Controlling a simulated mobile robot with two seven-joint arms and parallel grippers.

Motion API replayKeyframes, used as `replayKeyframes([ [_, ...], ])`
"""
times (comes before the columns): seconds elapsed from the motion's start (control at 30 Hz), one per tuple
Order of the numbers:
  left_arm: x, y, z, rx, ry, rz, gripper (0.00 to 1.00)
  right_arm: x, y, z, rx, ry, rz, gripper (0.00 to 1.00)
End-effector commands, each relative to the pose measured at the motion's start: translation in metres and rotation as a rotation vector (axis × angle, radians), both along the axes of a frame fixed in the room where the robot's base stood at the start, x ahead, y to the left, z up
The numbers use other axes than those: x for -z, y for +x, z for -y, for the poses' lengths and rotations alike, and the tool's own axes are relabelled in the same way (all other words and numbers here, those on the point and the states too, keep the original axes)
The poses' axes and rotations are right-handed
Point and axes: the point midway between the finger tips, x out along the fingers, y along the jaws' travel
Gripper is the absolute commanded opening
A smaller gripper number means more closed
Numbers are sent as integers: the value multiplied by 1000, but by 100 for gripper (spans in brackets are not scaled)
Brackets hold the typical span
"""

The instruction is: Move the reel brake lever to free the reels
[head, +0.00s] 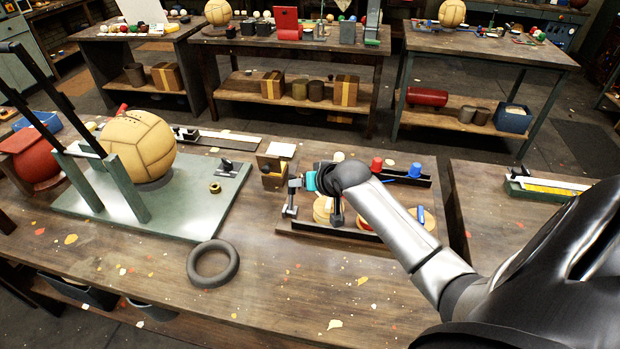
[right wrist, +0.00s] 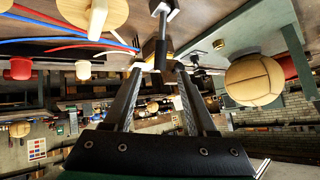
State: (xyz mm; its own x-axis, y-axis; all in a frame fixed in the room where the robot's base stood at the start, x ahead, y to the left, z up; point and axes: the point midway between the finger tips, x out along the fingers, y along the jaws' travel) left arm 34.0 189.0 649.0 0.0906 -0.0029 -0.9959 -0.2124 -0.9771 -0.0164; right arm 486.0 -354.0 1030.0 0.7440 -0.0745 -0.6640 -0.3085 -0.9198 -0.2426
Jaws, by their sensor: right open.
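A wooden board (head: 284,227) on the bench carries pale wooden reels (head: 322,209); a reel also shows at the top left of the right wrist view (right wrist: 98,14). A dark bar with a grey metal end, apparently the brake lever (right wrist: 161,52), stands beside the reels in that view. My right gripper (right wrist: 160,72) is open, with its two dark fingers on either side of the bar's end; I cannot tell whether they touch it. In the head view my right gripper (head: 294,186) is over the board's left part, and my arm hides much of the board. My left gripper is not in view.
A stitched leather ball (head: 139,146) sits on a green plate (head: 190,205) with upright bars at the left. A black ring (head: 212,264) lies in front. Red (head: 376,164) and blue (head: 415,170) caps stand behind my arm. The front of the bench is mostly clear.

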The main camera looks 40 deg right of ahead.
Motion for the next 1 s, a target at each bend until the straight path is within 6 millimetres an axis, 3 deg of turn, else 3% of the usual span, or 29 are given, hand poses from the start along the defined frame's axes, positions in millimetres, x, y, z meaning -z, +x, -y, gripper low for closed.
replayKeyframes([
  [0.3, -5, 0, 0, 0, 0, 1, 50, -16, -18, -1, -1, -1, 0, 57],
  [1.0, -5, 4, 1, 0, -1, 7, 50, -16, -18, -2, 0, 0, -1, 57],
])
